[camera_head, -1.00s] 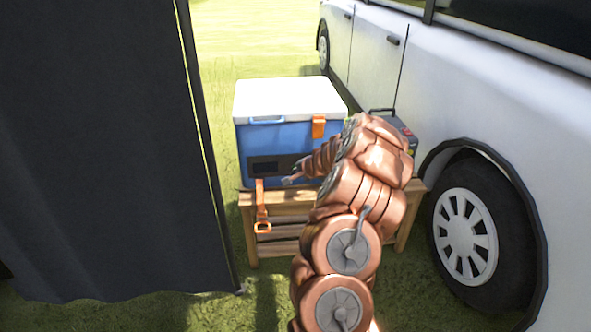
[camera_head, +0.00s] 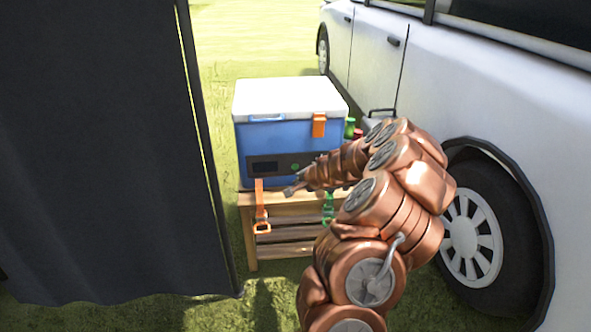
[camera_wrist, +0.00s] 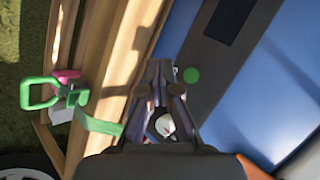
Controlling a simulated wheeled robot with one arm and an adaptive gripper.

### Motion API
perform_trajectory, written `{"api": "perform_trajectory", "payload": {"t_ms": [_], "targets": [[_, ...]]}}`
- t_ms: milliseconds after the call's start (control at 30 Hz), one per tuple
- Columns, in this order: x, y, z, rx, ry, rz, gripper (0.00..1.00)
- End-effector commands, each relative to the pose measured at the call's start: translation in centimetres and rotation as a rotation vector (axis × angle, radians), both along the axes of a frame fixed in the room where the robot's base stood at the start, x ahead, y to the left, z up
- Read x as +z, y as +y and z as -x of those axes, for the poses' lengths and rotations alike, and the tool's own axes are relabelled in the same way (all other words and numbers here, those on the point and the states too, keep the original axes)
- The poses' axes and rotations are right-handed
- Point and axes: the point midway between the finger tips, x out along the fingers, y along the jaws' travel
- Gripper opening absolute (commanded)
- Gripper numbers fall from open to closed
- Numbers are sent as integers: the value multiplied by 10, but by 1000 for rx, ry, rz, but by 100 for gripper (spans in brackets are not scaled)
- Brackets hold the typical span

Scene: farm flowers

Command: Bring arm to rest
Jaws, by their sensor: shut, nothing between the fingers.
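My gripper (camera_head: 292,190) is shut and empty at the end of my copper-coloured arm, in front of the cooler's lower front in the head view. In the wrist view my gripper (camera_wrist: 165,72) has its fingers together, over the edge between the wooden bench and the blue cooler. My arm is bent, reaching up from the bottom of the head view and then left. The blue cooler (camera_head: 262,142) with a white lid stands closed on the wooden bench (camera_head: 247,225). My arm hides the bench's right part.
A white van (camera_head: 480,95) stands close on the right, its wheel (camera_head: 468,237) near my arm. A dark curtain (camera_head: 100,150) fills the left. An orange strap (camera_head: 260,205) and a green strap (camera_head: 328,207) hang at the bench front. Grass (camera_head: 250,45) lies open behind.

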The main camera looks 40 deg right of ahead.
Motion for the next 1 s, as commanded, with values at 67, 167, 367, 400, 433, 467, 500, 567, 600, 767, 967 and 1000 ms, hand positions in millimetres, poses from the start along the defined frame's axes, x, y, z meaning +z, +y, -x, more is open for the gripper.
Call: {"api": "perform_trajectory", "payload": {"t_ms": [67, 167, 367, 400, 433, 467, 500, 567, 600, 767, 967, 1000], "targets": [[0, 0, 0, 0, 0, 0, 0], [0, 0, 0, 0, 0, 0, 0], [1, 0, 0, 0, -1, 0, 0], [2, 1, -1, 4, -1, 1, 0], [5, 3, -2, 9, -3, 1, 0], [9, 6, -4, 17, -5, 2, 0], [17, 13, -8, 35, -9, 4, 0], [34, 27, -15, 74, -18, 9, 0], [49, 40, -21, 108, -25, 13, 0], [114, 110, -42, 288, -48, 30, 0], [190, 209, -47, 535, -50, 51, 0], [205, 229, -45, 585, -46, 57, 0]]}}
